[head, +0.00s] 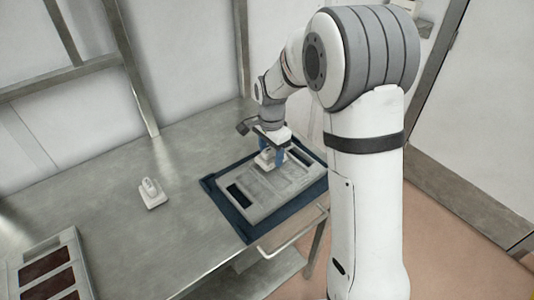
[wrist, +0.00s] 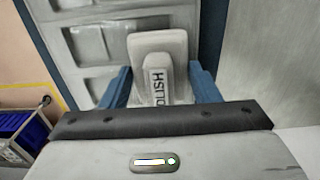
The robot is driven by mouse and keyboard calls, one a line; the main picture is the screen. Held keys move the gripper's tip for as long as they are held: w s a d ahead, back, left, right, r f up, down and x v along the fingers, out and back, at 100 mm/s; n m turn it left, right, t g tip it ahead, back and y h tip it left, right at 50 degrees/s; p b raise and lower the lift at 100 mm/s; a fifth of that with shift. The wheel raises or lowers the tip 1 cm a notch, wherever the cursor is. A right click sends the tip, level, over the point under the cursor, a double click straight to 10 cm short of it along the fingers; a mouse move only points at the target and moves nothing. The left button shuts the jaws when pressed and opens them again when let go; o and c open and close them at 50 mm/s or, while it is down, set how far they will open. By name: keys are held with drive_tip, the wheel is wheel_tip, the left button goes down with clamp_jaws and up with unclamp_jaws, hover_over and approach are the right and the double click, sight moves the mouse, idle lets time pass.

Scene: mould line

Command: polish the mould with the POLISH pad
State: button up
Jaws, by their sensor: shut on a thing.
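The mould (head: 270,189) is a grey rectangular plate with recesses, lying on a dark blue mat (head: 233,214) on the metal table. My gripper (head: 270,158) is over the far part of the mould, pointing down. In the wrist view its blue fingers (wrist: 160,88) are shut on the POLISH pad (wrist: 158,50), a pale block whose handle carries the letters "LISH". The pad also shows small under the gripper in the head view (head: 265,161). It is at or just above the mould's surface; I cannot tell whether it touches. The mould's recesses (wrist: 90,43) show beside the pad.
A second white pad (head: 152,194) with a handle stands on the table left of the mat. A grey tray with dark red panels (head: 48,276) is at the lower left. A blue crate (wrist: 22,135) shows at left in the wrist view. The table between is clear.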

drive_tip(key=shift+w+d+f, duration=0.1)
drive_tip(key=shift+w+d, duration=0.35)
drive_tip(key=shift+d, duration=0.15)
drive_tip(key=shift+w+d, duration=0.4)
drive_tip(key=shift+d, duration=0.2)
drive_tip(key=shift+s+a+b, duration=0.2)
drive_tip(key=shift+s+a, duration=0.95)
drive_tip(key=shift+a, duration=0.5)
drive_tip(key=shift+s+a+b, duration=0.2)
drive_tip(key=shift+s+a, duration=1)
drive_tip(key=shift+a, duration=0.4)
drive_tip(key=shift+s+a+b, duration=0.2)
drive_tip(key=shift+s+a, duration=0.95)
drive_tip(key=shift+a, duration=0.5)
wheel_tip(320, 180, up, 8)
drive_tip(key=p, duration=0.5)
drive_tip(key=shift+p, duration=0.3)
